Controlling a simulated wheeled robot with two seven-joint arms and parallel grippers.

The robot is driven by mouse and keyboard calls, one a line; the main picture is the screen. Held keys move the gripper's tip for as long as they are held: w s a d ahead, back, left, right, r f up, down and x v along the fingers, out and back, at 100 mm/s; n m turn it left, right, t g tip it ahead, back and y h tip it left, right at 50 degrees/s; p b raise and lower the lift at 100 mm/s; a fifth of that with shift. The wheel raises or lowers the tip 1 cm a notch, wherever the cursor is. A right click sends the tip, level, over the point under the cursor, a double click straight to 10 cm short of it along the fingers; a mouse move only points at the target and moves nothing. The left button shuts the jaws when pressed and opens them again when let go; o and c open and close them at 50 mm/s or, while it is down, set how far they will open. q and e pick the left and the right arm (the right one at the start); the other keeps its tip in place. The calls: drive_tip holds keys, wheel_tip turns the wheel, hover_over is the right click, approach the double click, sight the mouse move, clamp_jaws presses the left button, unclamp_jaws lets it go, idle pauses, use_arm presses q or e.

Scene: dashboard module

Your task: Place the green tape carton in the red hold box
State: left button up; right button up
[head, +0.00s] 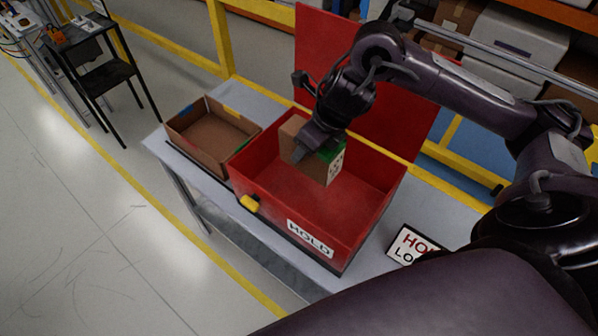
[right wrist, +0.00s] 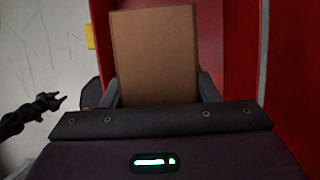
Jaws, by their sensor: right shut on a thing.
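The carton (head: 330,164), brown with a green-taped edge and a white label, is in my right gripper (head: 318,150), inside the open red hold box (head: 262,192). The gripper is shut on its upper part. The carton hangs slightly tilted near the box's back side; whether it touches the floor or wall is hidden. In the right wrist view the carton's plain brown face (right wrist: 155,57) stands between the two fingers, with the red box wall (right wrist: 240,50) to its right. A small dark gripper, likely my left (right wrist: 60,100), shows at the left there; its jaw state is unclear.
An empty open brown cardboard tray (head: 213,136) stands left of the red box on the grey table (head: 170,152). The red lid (head: 385,100) stands raised behind. A yellow latch (head: 249,203) is on the box front.

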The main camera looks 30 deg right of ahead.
wheel_tip(320, 180, down, 17)
drive_tip(key=shift+f+b, duration=0.2)
drive_tip(key=shift+b, duration=0.85)
drive_tip(key=shift+f, duration=0.15)
drive_tip(key=o, duration=1.3)
